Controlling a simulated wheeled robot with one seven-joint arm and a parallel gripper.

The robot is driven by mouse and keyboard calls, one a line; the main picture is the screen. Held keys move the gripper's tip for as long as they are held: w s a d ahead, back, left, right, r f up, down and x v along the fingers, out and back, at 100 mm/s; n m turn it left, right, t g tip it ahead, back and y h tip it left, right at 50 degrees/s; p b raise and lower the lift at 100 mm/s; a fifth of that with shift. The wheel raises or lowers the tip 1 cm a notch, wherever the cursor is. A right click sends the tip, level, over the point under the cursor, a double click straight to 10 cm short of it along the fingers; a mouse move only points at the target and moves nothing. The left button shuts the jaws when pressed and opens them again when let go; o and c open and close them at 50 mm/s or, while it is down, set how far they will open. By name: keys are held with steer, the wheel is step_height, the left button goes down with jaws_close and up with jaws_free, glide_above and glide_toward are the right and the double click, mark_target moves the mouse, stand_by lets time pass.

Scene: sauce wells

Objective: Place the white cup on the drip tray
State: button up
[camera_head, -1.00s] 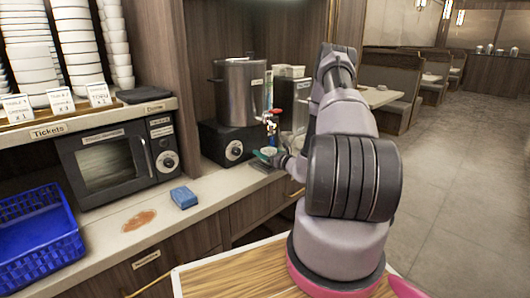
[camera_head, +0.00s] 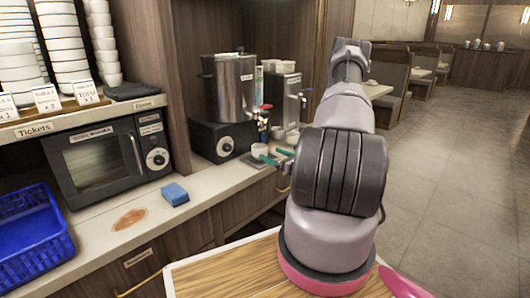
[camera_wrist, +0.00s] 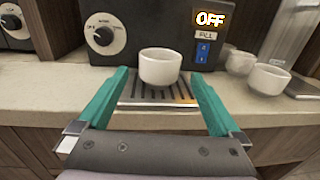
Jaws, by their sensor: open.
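The white cup (camera_wrist: 160,68) stands upright on the slotted drip tray (camera_wrist: 137,98) in the wrist view, toward its back edge, below the dark heater box. My gripper (camera_wrist: 153,84) is open, its two green fingers on either side of the tray and in front of the cup. The fingers look apart from the cup. In the head view the cup (camera_head: 260,150) is small, beside my gripper (camera_head: 277,157) on the counter. The drip tray (camera_head: 254,160) shows only in part there.
Two more white cups (camera_wrist: 268,79) (camera_wrist: 240,63) stand to the right. A metal urn (camera_head: 229,88) with a tap is behind the tray. A blue sponge (camera_head: 175,194), a brown stain (camera_head: 129,219) and a blue basket (camera_head: 32,232) lie to the left.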

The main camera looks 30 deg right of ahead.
steer(key=s+a+r+n+g+y, duration=0.4)
steer(key=a+r+n+g, duration=0.2)
steer(key=a+r+n, duration=0.45)
steer(key=s+a+r+n+g+y, duration=0.45)
steer(key=a+r+n+g, duration=0.25)
steer(key=a+r, duration=0.5)
steer(key=s+a+r+n+g+h, duration=0.25)
steer(key=s+r+n+h, duration=0.35)
steer(key=s, duration=0.4)
steer(key=s+d+r+n+t+h, duration=0.4)
steer(key=s+r, duration=0.4)
steer(key=r, duration=0.2)
steer(key=shift+s+r+n+t+h, duration=0.15)
steer(key=shift+s+n+t+h, duration=0.25)
steer(key=shift+n+t+h, duration=0.2)
